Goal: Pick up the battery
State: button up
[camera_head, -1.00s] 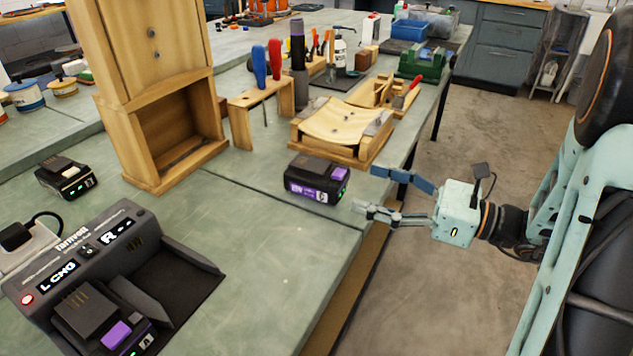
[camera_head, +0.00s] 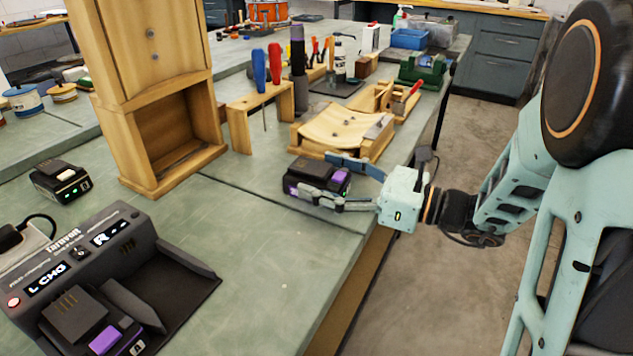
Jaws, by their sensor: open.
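A black battery with purple parts (camera_head: 312,173) lies on the green bench top near its right edge. My gripper (camera_head: 322,177) is open, with its two fingers reaching left on either side of this battery. The near finger hides part of the battery's front; I cannot tell whether the fingers touch it. Another black and purple battery (camera_head: 78,318) sits in the charger (camera_head: 95,245) at the lower left. A third black battery (camera_head: 60,180) lies on the bench at the left, beside the wooden cabinet.
The tall wooden cabinet (camera_head: 150,100) stands at the left. A curved wooden piece in a wooden jig (camera_head: 340,126) lies just behind the gripper. A wooden tool rack (camera_head: 240,125) holds screwdrivers. Bare bench top (camera_head: 265,255) lies in front of the battery.

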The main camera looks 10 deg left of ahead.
jog(key=c, duration=1.7)
jog(key=shift+o, duration=0.2)
jog(key=shift+r, duration=0.2)
